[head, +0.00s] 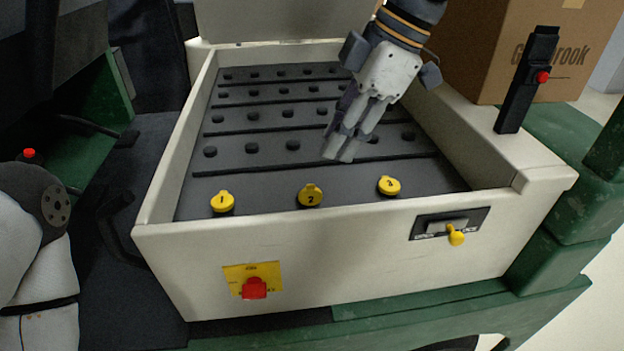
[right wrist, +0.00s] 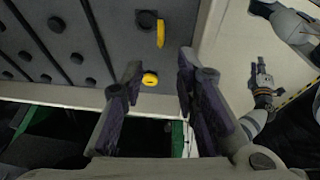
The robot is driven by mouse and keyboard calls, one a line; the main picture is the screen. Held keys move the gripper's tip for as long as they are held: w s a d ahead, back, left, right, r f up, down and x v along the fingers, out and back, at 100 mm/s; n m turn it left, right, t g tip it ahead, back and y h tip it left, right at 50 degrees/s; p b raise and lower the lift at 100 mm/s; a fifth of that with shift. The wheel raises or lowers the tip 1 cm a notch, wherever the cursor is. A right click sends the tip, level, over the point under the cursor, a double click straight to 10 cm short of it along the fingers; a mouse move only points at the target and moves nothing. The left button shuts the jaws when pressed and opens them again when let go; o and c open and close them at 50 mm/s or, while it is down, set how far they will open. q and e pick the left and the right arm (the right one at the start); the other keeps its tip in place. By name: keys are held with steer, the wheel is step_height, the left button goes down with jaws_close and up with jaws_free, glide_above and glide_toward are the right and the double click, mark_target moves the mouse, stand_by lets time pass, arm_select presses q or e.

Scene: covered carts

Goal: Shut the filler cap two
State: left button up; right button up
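Filler cap two (head: 310,196) is the yellow middle cap on the front row of the cart's dark top in the head view. In the right wrist view a yellow lid (right wrist: 161,34), which looks like cap two, stands on edge beside a dark round neck. So it appears open. Cap one (head: 222,202) lies flat at left and shows in the wrist view (right wrist: 150,78) between the finger lines. My right gripper (head: 345,148) is open and empty above the deck, behind and right of cap two, touching nothing visible. My left gripper (right wrist: 262,72) shows small in the wrist view; its opening is unclear.
Cap three (head: 389,186) is at right. Pale raised walls surround the deck, with several dark knobs in rows. The front wall (head: 345,250) carries a red switch (head: 254,288) and a yellow-handled latch (head: 456,236). A cardboard box (head: 490,60) and black post (head: 525,90) stand at right.

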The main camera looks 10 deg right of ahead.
mark_target(311, 186)
steer(key=x, duration=1.1)
jaws_close()
